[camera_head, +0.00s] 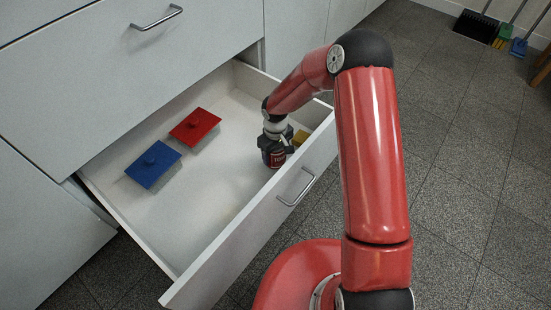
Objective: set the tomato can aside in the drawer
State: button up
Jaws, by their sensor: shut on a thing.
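The drawer (215,228) is pulled open below the white cabinet front, with its handle facing me. My gripper (273,148) reaches down inside the drawer near its right end. It is shut on the tomato can (275,159), a dark can with a red label. The can is upright at the drawer's right part, close to the front wall. My gripper covers its top, and whether its base touches the drawer floor is hard to tell.
A red lid-like block (195,124) and a blue one (153,165) with knobs are in the left part of the drawer. A yellow thing (300,138) is partly hidden just right of the can. The drawer's middle floor is bare. Brooms (507,28) stand far off at top right.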

aim_at(276, 158)
jog(key=shift+f, duration=1.6)
jog(key=shift+f+b, duration=0.2)
jog(key=shift+b, duration=0.2)
jog(key=o, duration=1.3)
notch_tip(276, 158, up, 13)
jog(key=shift+f+p, duration=0.2)
jog(key=shift+p, duration=1.05)
